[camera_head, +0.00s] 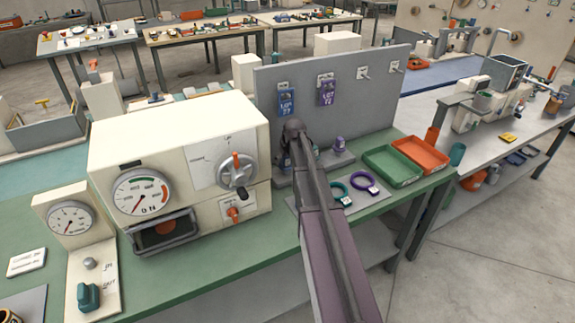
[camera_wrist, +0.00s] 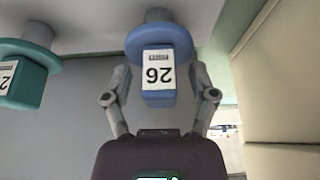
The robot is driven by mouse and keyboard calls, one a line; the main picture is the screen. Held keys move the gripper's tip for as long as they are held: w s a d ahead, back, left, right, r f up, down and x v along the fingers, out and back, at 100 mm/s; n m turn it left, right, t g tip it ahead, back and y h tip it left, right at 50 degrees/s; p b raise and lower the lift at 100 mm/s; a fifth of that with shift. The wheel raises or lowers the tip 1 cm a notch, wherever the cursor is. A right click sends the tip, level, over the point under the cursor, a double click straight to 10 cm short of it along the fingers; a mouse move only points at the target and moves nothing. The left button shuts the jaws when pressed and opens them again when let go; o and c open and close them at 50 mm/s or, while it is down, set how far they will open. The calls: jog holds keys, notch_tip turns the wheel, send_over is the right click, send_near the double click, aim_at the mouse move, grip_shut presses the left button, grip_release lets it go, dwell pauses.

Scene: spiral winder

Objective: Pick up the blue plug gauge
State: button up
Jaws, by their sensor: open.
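The blue plug gauge (camera_wrist: 160,52) hangs in the middle of the wrist view, with a white label reading 26 upside down on its squared handle. Its round flange and stem are at the top of the picture, against a grey surface. My gripper (camera_wrist: 161,82) is open, with one finger on each side of the handle. I cannot tell whether either finger touches it. A teal plug gauge (camera_wrist: 28,65) is at the left of the wrist view, outside the fingers. In the head view my arm hides the blue gauge and the fingers.
A purple gauge (camera_head: 339,145) stands right of my arm before the grey upright panel (camera_head: 375,95). Teal and purple rings (camera_head: 365,183) lie on a mat. Green (camera_head: 390,165) and orange (camera_head: 422,156) trays are farther right. A cream dial machine (camera_head: 180,165) is close on the left.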

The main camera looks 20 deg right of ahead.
grip_shut()
dwell(0.3)
jog(key=shift+r, duration=0.2)
notch_tip(320, 180, up, 10)
jog(key=p, duration=1)
jog(key=shift+f, duration=0.2)
dwell(0.8)
jog(key=shift+s, duration=0.15)
